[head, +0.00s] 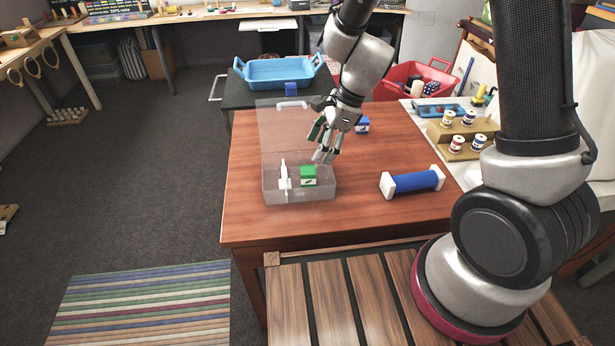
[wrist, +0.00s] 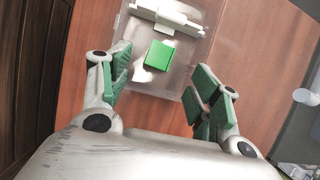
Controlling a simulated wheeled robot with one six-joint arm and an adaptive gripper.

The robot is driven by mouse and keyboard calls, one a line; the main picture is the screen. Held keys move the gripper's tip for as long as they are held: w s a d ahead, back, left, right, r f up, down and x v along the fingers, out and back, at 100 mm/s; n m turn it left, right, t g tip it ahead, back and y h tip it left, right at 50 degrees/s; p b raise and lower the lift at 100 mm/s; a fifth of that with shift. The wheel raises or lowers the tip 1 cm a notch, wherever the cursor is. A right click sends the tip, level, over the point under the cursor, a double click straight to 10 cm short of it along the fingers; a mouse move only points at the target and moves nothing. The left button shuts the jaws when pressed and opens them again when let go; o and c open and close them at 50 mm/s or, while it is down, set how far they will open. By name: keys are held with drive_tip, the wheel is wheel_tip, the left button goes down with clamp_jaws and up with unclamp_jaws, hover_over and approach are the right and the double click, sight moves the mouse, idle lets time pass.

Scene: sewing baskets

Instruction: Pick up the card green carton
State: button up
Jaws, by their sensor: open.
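My gripper (head: 324,155) is above the box's back right part, open and empty, apart from the carton. In the wrist view my gripper (wrist: 158,84) has its fingers spread to either side, with the green carton (wrist: 159,55) between and beyond them. The carton's lower sides are mostly hidden there.
The box's clear lid (head: 285,125) stands open behind it. A blue roll with white ends (head: 415,181) lies at the right of the table. A blue and white item (head: 362,125) stands behind my gripper. A blue tray (head: 278,72) is farther back. The table's front left is clear.

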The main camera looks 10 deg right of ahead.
sight(310, 170)
drive_tip(key=shift+m, duration=0.6)
drive_tip(key=x, duration=1)
drive_tip(key=shift+w+d+f, duration=0.15)
drive_tip(key=shift+d+f, duration=0.1)
drive_tip(key=shift+d, duration=0.05)
drive_tip(key=c, duration=1.1)
